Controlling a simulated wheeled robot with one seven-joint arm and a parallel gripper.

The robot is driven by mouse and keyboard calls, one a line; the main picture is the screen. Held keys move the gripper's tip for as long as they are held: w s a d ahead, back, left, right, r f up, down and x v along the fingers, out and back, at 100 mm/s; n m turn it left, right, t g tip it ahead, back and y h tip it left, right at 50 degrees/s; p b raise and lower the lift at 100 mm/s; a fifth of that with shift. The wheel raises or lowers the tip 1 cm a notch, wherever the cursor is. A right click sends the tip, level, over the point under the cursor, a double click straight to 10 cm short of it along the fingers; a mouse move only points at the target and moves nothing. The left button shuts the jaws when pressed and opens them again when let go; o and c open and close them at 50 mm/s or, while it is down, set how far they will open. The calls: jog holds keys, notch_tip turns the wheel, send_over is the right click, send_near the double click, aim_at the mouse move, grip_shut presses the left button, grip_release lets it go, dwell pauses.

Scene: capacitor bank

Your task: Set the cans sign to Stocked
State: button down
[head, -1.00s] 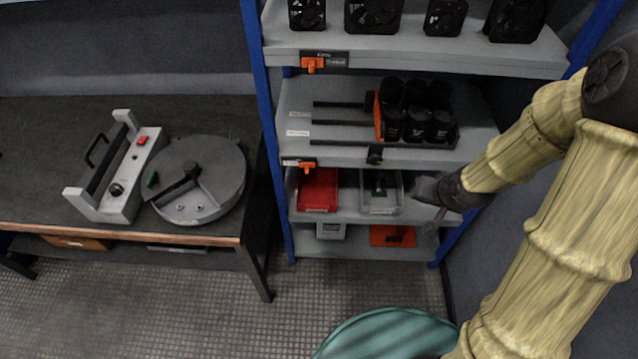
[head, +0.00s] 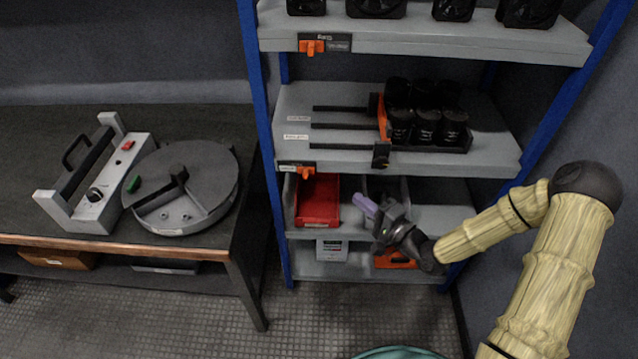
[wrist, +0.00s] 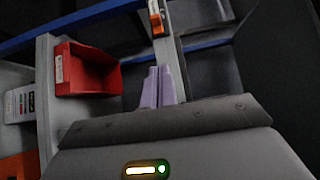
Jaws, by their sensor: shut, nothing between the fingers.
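The cans sign (head: 288,166) is a small dark plate on the front edge of the middle shelf, near the left blue post. Its orange slider (head: 306,171) is at the right part of the plate; the lettering is too small to read. An orange tab that looks like this slider shows at the top of the wrist view (wrist: 155,18). The black cans (head: 426,125) stand on that shelf. My gripper (head: 366,206), with pale purple fingers, is shut and empty, below and right of the sign, in front of the lower bins. Its fingertips (wrist: 162,70) are together and apart from the tab.
A red bin (head: 318,203) and a grey bin stand on the shelf below. A similar orange-tab sign (head: 324,43) is on the top shelf edge. A black clip (head: 381,155) projects from the middle shelf edge. A workbench (head: 120,237) with equipment stands left.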

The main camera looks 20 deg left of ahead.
send_near(308, 172)
jog(key=w, duration=0.4)
jog(key=a, duration=0.5)
jog(key=shift+s+f, duration=0.15)
jog(key=shift+s, duration=0.25)
